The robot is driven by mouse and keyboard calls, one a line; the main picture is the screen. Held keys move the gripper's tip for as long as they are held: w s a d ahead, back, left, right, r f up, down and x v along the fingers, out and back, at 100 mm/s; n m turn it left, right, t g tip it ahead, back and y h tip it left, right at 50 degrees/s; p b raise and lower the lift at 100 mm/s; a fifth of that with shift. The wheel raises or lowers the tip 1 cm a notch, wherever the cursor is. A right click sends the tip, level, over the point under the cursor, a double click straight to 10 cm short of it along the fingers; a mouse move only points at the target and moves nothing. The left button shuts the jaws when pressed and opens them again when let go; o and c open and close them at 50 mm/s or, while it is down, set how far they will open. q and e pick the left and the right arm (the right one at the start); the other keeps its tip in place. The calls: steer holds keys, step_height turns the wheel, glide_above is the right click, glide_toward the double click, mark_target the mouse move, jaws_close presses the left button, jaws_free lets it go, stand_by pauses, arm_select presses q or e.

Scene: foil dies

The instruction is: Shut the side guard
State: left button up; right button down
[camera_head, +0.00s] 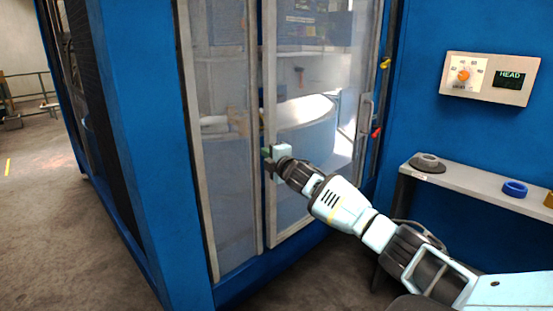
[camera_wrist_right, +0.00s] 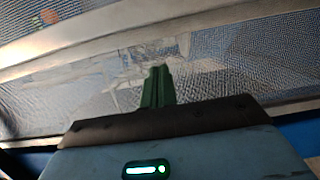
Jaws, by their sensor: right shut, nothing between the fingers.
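The side guard (camera_head: 269,70) is a metal-framed clear panel on the blue machine, with a handle (camera_head: 365,113) on its right upright. A second framed clear panel (camera_head: 225,130) stands to its left. I cannot tell how wide any gap at the guard's right edge is. My right gripper (camera_head: 267,160) is at the guard's left upright; I cannot tell if it touches. In the right wrist view its green fingers (camera_wrist_right: 158,86) are together and empty, in front of the clear panel and a pale frame bar (camera_wrist_right: 200,38). My left gripper is out of view.
A control panel (camera_head: 490,79) with an orange knob is on the blue wall at right. Below it a shelf (camera_head: 468,180) holds a grey ring part (camera_head: 427,164) and a blue ring (camera_head: 514,188). Open floor (camera_head: 45,220) lies left of the machine.

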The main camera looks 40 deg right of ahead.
steer(key=shift+s+a, duration=0.25)
steer(key=shift+s, duration=1)
steer(key=shift+s+a, duration=0.25)
steer(key=shift+s, duration=0.95)
steer(key=s+a+f+m+g+y, duration=0.1)
steer(key=s+a+f, duration=0.45)
steer(key=f, duration=0.45)
steer(key=s+a+f+m+g+y, duration=0.2)
steer(key=s+a+f, duration=0.2)
steer(key=a+f, duration=0.4)
steer(key=s+a+f+m+g+y, duration=0.1)
steer(key=s+a+f, duration=0.35)
steer(key=f, duration=0.65)
steer(key=s+a+f+m+g, duration=0.1)
steer(key=s+a+f+m, duration=0.2)
steer(key=s, duration=0.8)
steer(key=s+a+f+m+g, duration=0.2)
steer(key=s+a+f, duration=0.3)
steer(key=s, duration=0.6)
steer(key=s+a+f+m+g, duration=0.2)
steer(key=s+a+f+m, duration=0.3)
steer(key=s, duration=0.7)
steer(key=shift+y, duration=0.4)
